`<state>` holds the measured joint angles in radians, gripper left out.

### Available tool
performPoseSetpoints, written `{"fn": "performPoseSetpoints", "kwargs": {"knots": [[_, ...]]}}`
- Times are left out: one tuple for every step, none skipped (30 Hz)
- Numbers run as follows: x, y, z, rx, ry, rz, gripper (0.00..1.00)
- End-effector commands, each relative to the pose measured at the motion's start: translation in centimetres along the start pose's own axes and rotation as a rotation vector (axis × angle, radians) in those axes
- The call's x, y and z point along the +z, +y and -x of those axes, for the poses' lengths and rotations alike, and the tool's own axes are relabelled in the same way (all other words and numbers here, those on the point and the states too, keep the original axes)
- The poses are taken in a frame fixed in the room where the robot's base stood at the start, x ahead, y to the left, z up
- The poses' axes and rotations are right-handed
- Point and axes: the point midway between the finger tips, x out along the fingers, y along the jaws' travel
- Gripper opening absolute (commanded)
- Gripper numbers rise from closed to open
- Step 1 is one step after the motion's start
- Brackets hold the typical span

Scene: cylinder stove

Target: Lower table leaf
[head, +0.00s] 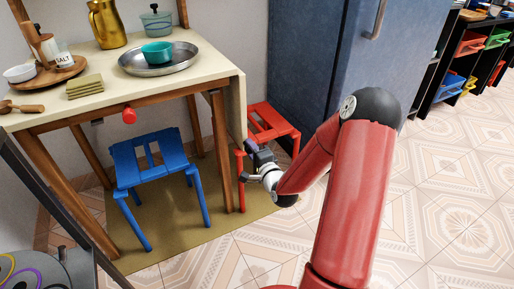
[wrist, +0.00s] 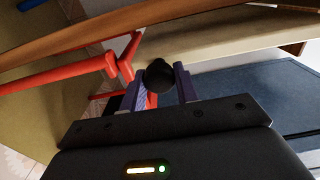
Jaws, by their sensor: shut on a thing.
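The table (head: 190,92) has a cream top and wooden legs. Its leaf (head: 238,112) shows as a cream panel hanging down along the table's right side. My gripper (head: 251,150) is low beside the leaf's bottom end, in front of the red stool. In the wrist view my gripper (wrist: 162,88) has its two purple fingers shut on a round black knob (wrist: 158,74). What the knob is fixed to is hidden. A cream panel with a wooden edge (wrist: 225,52) crosses above the fingers.
A red stool (head: 272,122) stands right of the table; red bars (wrist: 55,76) are close to my fingers. A blue stool (head: 150,165) stands under the table. A pan (head: 150,67), pitcher and tray are on top. The blue fridge (head: 310,70) is behind. Tiled floor at right is clear.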

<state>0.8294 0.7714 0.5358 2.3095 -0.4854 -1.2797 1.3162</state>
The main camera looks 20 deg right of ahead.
Motion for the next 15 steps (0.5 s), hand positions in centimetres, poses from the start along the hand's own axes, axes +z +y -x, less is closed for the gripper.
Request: {"fn": "performPoseSetpoints", "kwargs": {"knots": [[0.65,0.19,0.05,0.005,-0.011,-0.010,0.00],[0.73,0.19,0.05,0.005,-0.012,-0.012,0.00],[0.81,0.19,0.05,0.005,-0.013,-0.014,0.00],[0.86,0.19,0.05,0.005,-0.014,-0.015,0.00],[0.91,0.19,0.05,0.005,-0.015,-0.016,0.00],[0.96,0.19,0.05,0.005,-0.016,-0.016,0.00],[1.00,0.20,0.05,0.005,-0.017,-0.016,0.00],[1.03,0.20,0.05,0.006,-0.017,-0.016,0.00],[1.07,0.20,0.05,0.006,-0.018,-0.016,0.00],[1.10,0.20,0.05,0.006,-0.019,-0.016,0.00],[1.14,0.21,0.05,0.006,-0.020,-0.016,0.00],[1.18,0.21,0.05,0.006,-0.021,-0.016,0.00],[1.21,0.21,0.05,0.006,-0.022,-0.016,0.00],[1.23,0.22,0.06,0.006,-0.022,-0.016,0.33],[1.21,0.22,0.05,0.006,-0.022,-0.016,0.38]]}}
